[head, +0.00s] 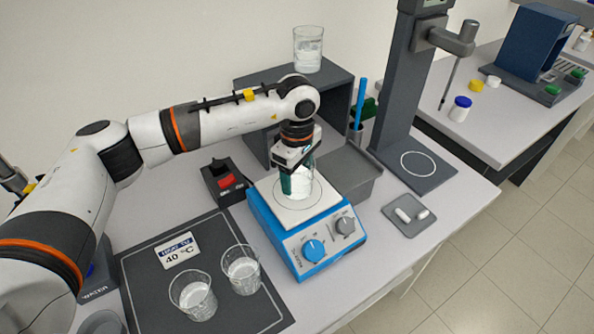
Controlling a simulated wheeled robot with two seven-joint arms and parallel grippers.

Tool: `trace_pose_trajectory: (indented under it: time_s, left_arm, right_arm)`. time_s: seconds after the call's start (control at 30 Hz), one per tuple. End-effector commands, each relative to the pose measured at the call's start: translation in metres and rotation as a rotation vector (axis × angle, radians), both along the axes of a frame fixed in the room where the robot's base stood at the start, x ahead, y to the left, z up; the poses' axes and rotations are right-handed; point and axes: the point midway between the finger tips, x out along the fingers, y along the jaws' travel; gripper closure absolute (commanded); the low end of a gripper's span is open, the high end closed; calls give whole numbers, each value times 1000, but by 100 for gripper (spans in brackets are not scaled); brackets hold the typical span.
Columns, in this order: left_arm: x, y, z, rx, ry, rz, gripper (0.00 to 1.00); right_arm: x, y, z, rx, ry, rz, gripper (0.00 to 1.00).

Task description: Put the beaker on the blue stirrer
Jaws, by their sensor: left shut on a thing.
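The blue stirrer (314,245) stands on the bench in the middle of the head view, with a pale top plate and two knobs on its front. My left gripper (297,168) points down over the plate and is shut on a clear glass beaker (302,183). The beaker is upright, at the plate's marked ring; I cannot tell whether its base touches the plate. The gripper hides the beaker's upper part. My right gripper is not in view.
Two glass beakers (241,270) stand on a dark mat (150,285) with a 40 °C sign (178,251). A grey shelf (330,85) behind bears another beaker (308,48). A red-switch box (224,182) is left of the stirrer; a grey bin (349,172) and a tall stand (400,90) are right.

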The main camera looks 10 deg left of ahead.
Motion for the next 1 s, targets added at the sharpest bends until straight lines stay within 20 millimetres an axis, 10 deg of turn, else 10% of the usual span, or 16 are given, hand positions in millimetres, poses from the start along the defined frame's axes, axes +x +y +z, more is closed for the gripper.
trace_pose_trajectory:
  time_s: [0.13, 0.17, 0.3, 0.7, 1.0]
  left_arm:
    - [0, 0, -3, 0, -1, 0, 66]
    - [0, 0, -3, 0, 0, 0, 35]
    - [0, 0, -2, 0, 0, 0, 15]
    - [1, 0, 5, -1, -2, 0, 15]
    - [1, 0, 64, 0, -6, 0, 15]
  right_arm:
    - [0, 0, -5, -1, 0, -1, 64]
    - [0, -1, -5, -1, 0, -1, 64]
    - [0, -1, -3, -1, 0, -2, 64]
    - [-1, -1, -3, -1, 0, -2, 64]
    - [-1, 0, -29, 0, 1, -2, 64]
